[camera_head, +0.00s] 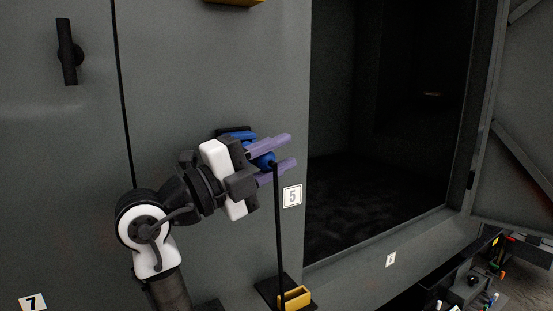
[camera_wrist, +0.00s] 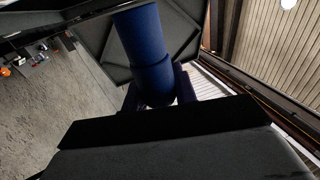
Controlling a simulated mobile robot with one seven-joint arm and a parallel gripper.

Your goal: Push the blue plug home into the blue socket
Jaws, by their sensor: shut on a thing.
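My gripper (camera_head: 284,152) is in front of the grey enclosure wall, its two purple fingers pointing right. It is shut on the blue plug (camera_head: 263,160), which shows between the fingers. In the wrist view a thick blue cylinder (camera_wrist: 146,42) runs up from between the dark fingers (camera_wrist: 158,90). The blue socket (camera_head: 238,134) appears as a blue and black fitting on the wall behind the gripper, mostly hidden by the hand. I cannot tell whether plug and socket touch.
A thin black post or cable (camera_head: 279,225) runs down from near the plug to a dark base with a yellow block (camera_head: 295,297). A label "5" (camera_head: 292,196) is on the wall. A dark opening (camera_head: 385,130) lies right; a black handle (camera_head: 68,52) is upper left.

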